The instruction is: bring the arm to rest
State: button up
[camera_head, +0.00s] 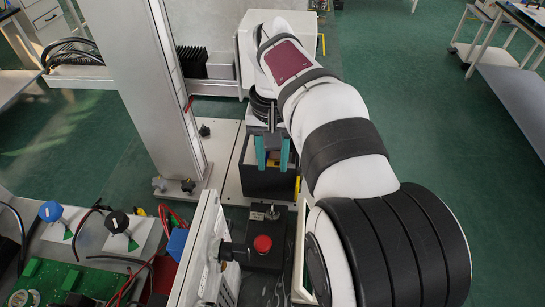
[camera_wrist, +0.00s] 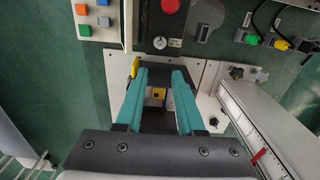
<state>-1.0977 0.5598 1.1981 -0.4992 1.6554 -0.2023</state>
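My gripper (camera_head: 272,166) hangs from the end of my white arm near the middle of the head view, its teal fingers pointing down. In the wrist view the two fingers of my gripper (camera_wrist: 159,74) stand apart, with nothing held between them. A dark box (camera_head: 266,182) lies below the fingertips in the head view. Through the gap in the wrist view I see a small yellow part (camera_wrist: 158,93) on a dark surface. Whether the fingertips touch anything below is hard to tell.
A black control box with a red button (camera_head: 262,243) stands in front of the gripper. A bench with a blue knob (camera_head: 50,211), a black knob (camera_head: 118,221) and cables is at lower left. A table (camera_head: 515,95) is at far right. Green floor between is clear.

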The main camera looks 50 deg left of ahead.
dwell(0.3)
jog(key=w+d+r+m, duration=0.2)
jog(key=d+m, duration=0.1)
jog(key=d, duration=0.8)
jog(key=w+d+r+m, duration=0.1)
jog(key=w+d+m, duration=0.2)
jog(key=d, duration=0.7)
jog(key=s+d+f+m+y, duration=0.1)
jog(key=s+d+f+m, duration=0.2)
jog(key=s+d, duration=0.3)
jog(key=s+d+f+m, duration=0.3)
jog(key=s+d+m, duration=0.2)
jog(key=d, duration=0.6)
jog(key=shift+s+f+m+y, duration=0.15)
jog(key=shift+s+m+y, duration=0.25)
jog(key=shift+s, duration=0.75)
